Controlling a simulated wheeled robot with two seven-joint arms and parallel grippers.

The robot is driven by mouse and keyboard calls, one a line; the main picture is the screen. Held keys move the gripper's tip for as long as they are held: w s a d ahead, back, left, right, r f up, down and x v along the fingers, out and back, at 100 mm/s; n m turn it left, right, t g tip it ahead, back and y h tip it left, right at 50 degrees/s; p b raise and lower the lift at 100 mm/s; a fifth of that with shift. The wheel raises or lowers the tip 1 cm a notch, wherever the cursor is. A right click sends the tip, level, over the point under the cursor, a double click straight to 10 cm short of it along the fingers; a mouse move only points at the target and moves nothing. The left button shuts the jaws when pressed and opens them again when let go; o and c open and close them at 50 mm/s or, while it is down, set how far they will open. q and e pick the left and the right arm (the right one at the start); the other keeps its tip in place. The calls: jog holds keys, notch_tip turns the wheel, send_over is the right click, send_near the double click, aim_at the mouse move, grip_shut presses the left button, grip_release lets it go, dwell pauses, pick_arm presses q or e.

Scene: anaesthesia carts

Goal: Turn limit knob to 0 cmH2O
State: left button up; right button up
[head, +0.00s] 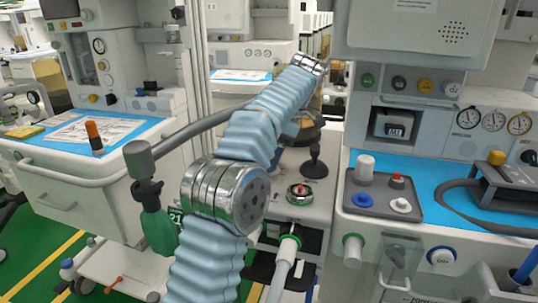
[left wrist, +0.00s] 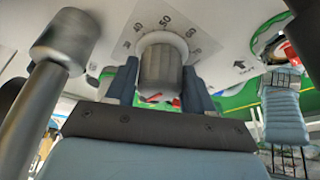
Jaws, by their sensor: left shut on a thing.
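The limit knob (left wrist: 160,72) is a grey ribbed cylinder on a white collar in the left wrist view. A pale scale plate (left wrist: 188,18) with printed numbers fans out behind it. My left gripper (left wrist: 160,66) has one dark finger on each side of the knob and is shut on it. I cannot make out a pointer mark, so the knob's setting is unclear. In the head view I cannot make out the knob or the left gripper; my blue-sleeved arm crosses the middle of the picture. My right gripper is in neither view.
A grey cylinder on a rod (left wrist: 62,42) stands close on the left in the wrist view. In the head view, a black-topped knob (head: 314,160) and a red-and-green dial (head: 299,193) lie right of my arm. A tray (head: 384,206) with coloured parts is further right.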

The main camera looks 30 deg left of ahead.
pick_arm(q)
jog(key=o, duration=1)
